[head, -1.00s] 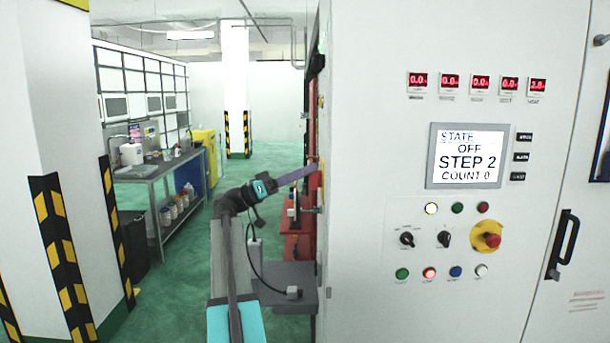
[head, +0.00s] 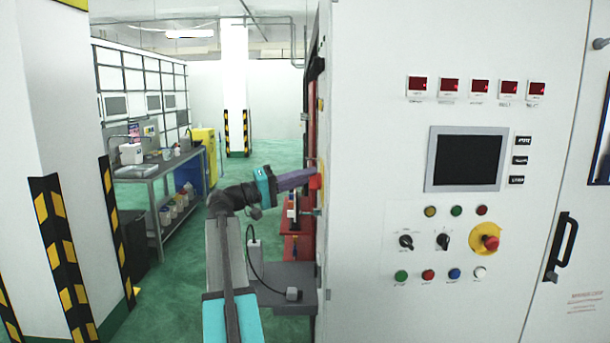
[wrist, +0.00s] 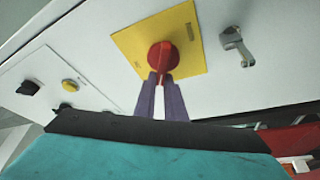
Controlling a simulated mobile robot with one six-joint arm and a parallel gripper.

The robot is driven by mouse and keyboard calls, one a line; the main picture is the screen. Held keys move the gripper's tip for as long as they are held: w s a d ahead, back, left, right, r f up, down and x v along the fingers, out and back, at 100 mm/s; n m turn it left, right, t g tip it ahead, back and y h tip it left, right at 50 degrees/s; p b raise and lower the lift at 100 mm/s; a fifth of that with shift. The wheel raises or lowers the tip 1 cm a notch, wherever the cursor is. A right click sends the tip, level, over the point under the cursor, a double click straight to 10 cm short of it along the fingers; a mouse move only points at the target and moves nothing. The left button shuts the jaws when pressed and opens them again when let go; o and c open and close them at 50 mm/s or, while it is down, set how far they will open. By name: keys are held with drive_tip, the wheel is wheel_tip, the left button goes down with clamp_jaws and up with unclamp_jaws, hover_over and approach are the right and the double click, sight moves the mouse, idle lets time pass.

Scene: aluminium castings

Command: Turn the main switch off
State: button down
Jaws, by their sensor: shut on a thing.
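The main switch (wrist: 162,56) is a red knob on a yellow plate (wrist: 187,29), on the cabinet's side face. In the head view the switch (head: 315,181) shows edge-on at the cabinet's left edge. My gripper (wrist: 160,78) has its two purple fingers shut on the red knob's near part. In the head view my gripper (head: 308,176) reaches right to the switch. The cabinet screen (head: 468,160) is dark, and the digit displays (head: 480,87) and panel lamps look unlit.
The white cabinet (head: 370,60) fills the right side. A grey metal fitting (wrist: 236,44) sits right of the yellow plate. A black knob (wrist: 28,88) and a yellow button (wrist: 70,85) lie left. A workbench (head: 160,168) stands far left, with open green floor between.

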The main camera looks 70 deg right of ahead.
drive_tip(key=shift+s+a+f, duration=0.1)
drive_tip(key=shift+s+f, duration=0.1)
drive_tip(key=shift+f, duration=0.05)
drive_tip(key=c, duration=1.8)
unclamp_jaws()
drive_tip(key=shift+s+r, duration=0.1)
drive_tip(key=b+v, duration=0.3)
drive_tip(key=v, duration=1)
drive_tip(key=shift+w+a+r, duration=0.1)
drive_tip(key=shift+w+a, duration=0.2)
